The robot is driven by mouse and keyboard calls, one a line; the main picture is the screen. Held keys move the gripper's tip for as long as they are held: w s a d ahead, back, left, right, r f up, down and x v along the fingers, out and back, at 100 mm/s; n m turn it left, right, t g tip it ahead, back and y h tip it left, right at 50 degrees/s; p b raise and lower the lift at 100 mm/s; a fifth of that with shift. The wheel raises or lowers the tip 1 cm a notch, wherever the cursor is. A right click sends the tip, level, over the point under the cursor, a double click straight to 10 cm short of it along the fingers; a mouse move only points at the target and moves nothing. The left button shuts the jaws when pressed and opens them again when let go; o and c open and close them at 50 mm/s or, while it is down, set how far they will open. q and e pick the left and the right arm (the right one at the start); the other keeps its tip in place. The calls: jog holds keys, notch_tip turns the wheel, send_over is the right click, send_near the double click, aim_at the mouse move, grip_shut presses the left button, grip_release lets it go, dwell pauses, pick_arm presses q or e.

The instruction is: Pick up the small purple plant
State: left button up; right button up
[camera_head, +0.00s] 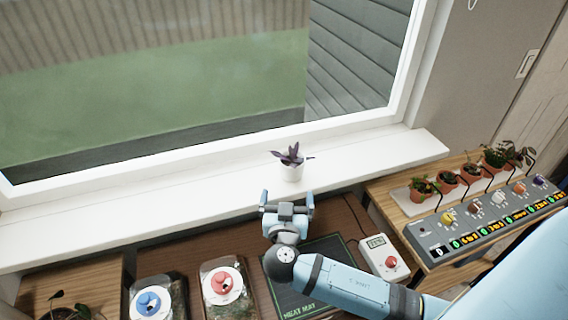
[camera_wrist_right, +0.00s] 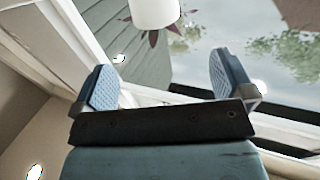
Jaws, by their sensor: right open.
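The small purple plant (camera_head: 291,156) stands upright in a white pot (camera_head: 292,173) on the white windowsill (camera_head: 215,193). My right gripper (camera_head: 287,199) is open and empty, just in front of the pot and apart from it. The right wrist view shows its two blue-padded fingers (camera_wrist_right: 165,78) spread wide. In that view the white pot (camera_wrist_right: 155,11) is cut off by the top edge, beyond the fingertips, with a few purple leaves (camera_wrist_right: 176,28) hanging from it. My left gripper is not in view.
Below the sill lie a dark heat mat (camera_head: 322,252) and a white thermostat box (camera_head: 384,257). A control panel (camera_head: 490,222) and several potted plants stand right. The sill is clear around the pot.

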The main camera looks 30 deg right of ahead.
aim_at(292, 169)
jog(key=p+x, duration=0.1)
jog(key=x, duration=0.6)
jog(key=shift+s, duration=0.1)
jog(key=p+x, duration=0.1)
jog(key=x, duration=0.1)
jog(key=p+x, duration=0.1)
jog(key=x, duration=0.2)
jog(key=shift+s+d+p, duration=0.2)
jog(key=shift+d+p, duration=0.05)
jog(key=shift+p, duration=0.05)
jog(key=shift+w+d+f, duration=0.1)
jog(key=shift+w, duration=0.1)
jog(key=shift+c, duration=0.5)
jog(key=c, duration=0.9)
